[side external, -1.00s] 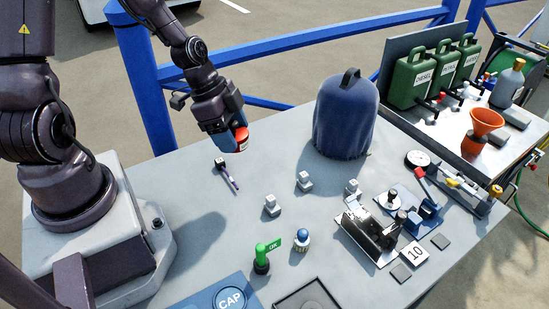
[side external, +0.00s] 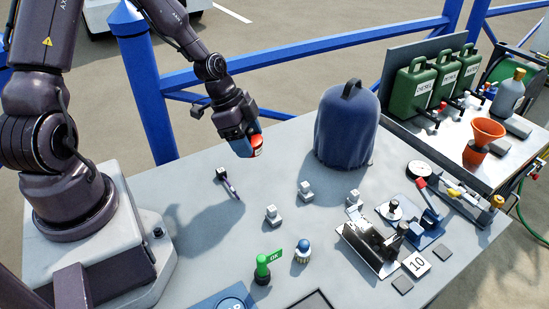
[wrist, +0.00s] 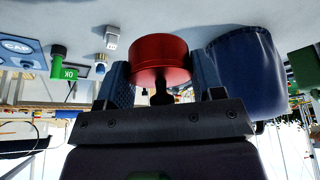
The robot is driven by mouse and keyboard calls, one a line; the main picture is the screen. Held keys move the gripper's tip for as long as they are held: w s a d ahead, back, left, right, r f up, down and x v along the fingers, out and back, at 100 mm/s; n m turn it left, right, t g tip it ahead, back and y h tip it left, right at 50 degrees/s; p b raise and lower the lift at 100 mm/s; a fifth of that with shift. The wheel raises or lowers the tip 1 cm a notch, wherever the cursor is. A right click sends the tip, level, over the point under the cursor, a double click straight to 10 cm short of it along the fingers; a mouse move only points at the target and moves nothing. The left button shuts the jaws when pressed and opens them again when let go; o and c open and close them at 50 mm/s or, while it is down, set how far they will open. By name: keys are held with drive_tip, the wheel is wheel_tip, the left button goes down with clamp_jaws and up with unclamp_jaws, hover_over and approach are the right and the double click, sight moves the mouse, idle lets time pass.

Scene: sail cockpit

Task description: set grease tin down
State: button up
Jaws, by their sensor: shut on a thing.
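The red grease tin (wrist: 158,58) is between the two blue fingers of my gripper (wrist: 160,85) in the wrist view. In the side view the tin (side external: 257,146) shows at the tip of my gripper (side external: 248,141), red with a pale part. My gripper is shut on it and holds it above the grey table (side external: 290,252), apart from the surface. The fingers hide part of the tin.
A dark blue covered shape (side external: 346,130) stands to the right of my gripper. A small dark tool (side external: 228,182) lies below it. Small grey blocks (side external: 272,215), a green OK post (side external: 263,268) and a metal fixture (side external: 372,245) stand nearer the front. Bare table lies between them.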

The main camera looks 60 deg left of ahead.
sight(280, 169)
drive_tip(key=w+f, duration=0.2)
drive_tip(key=w+a+f, duration=0.1)
drive_tip(key=w+f, duration=0.1)
drive_tip(key=w, duration=0.1)
drive_tip(key=w+f, duration=0.2)
drive_tip(key=shift+w+a+f, duration=0.2)
drive_tip(key=shift+w+f, duration=0.05)
drive_tip(key=shift+f, duration=0.15)
drive_tip(key=shift+w+f, duration=0.2)
drive_tip(key=shift+f, duration=1.5)
drive_tip(key=shift+f, duration=0.15)
drive_tip(key=o, duration=1.4)
drive_tip(key=v, duration=1.1)
drive_tip(key=s+d+r+n+y, duration=0.2)
drive_tip(key=s+d+r, duration=0.15)
drive_tip(key=r, duration=0.45)
drive_tip(key=s+d+r+n+y, duration=0.2)
drive_tip(key=s+d+r, duration=0.15)
drive_tip(key=r, duration=0.55)
drive_tip(key=s+d+r+n+t, duration=0.1)
drive_tip(key=s+d+r+n, duration=0.1)
drive_tip(key=s, duration=0.4)
drive_tip(key=s+d+r+n+t, duration=0.1)
drive_tip(key=s+d+r+n, duration=0.1)
drive_tip(key=s+r, duration=0.3)
drive_tip(key=shift+s+n+h, duration=0.4)
drive_tip(key=shift+s+n, duration=0.1)
